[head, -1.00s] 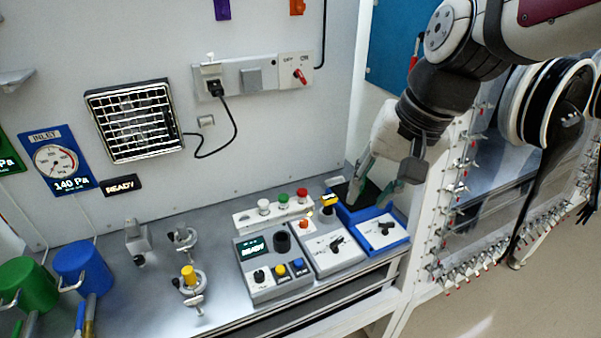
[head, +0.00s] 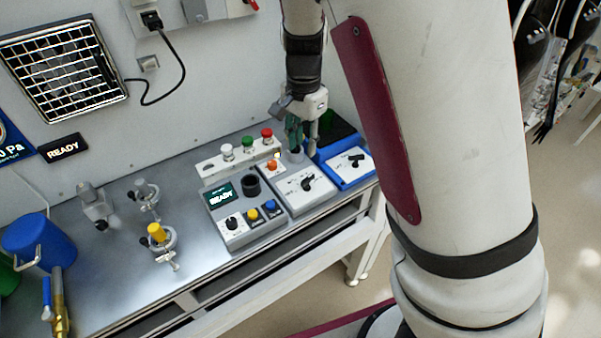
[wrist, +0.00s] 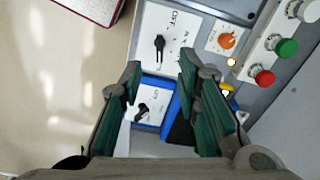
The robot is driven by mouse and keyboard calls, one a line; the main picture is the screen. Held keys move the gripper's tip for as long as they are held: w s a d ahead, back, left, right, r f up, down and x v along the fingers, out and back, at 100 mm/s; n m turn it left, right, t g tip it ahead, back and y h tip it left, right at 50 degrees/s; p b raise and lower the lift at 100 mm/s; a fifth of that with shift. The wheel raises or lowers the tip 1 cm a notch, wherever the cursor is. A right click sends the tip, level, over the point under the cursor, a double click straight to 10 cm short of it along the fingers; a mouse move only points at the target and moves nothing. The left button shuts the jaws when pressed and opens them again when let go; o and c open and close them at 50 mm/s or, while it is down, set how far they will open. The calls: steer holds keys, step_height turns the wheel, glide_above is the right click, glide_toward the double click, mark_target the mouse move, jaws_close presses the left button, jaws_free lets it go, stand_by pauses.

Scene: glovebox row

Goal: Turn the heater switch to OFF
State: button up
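Two similar black rotary switches show, and I cannot read which is the heater's. One switch (head: 308,183) is on a white plate on the grey box; in the wrist view this switch (wrist: 159,45) lies just beyond my fingertips, near small lettering that looks like OFF. The other switch (head: 355,160) is on the blue-edged box; in the wrist view this switch (wrist: 143,108) lies between my fingers. My gripper (head: 304,150) hangs fingers-down over the back of these boxes. In the wrist view my gripper (wrist: 160,72) is open and empty, its green-padded fingers apart.
An orange knob (wrist: 227,41) and red button (wrist: 264,77) lie close by on the right in the wrist view. A READY control box (head: 240,215), clamps (head: 158,235) and a blue canister (head: 38,242) stand left. A gridded vent (head: 65,73) is on the wall.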

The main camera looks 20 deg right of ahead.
mark_target(303, 182)
step_height(303, 182, down, 12)
steer(key=shift+f, duration=0.25)
stand_by(0.3)
jaws_close()
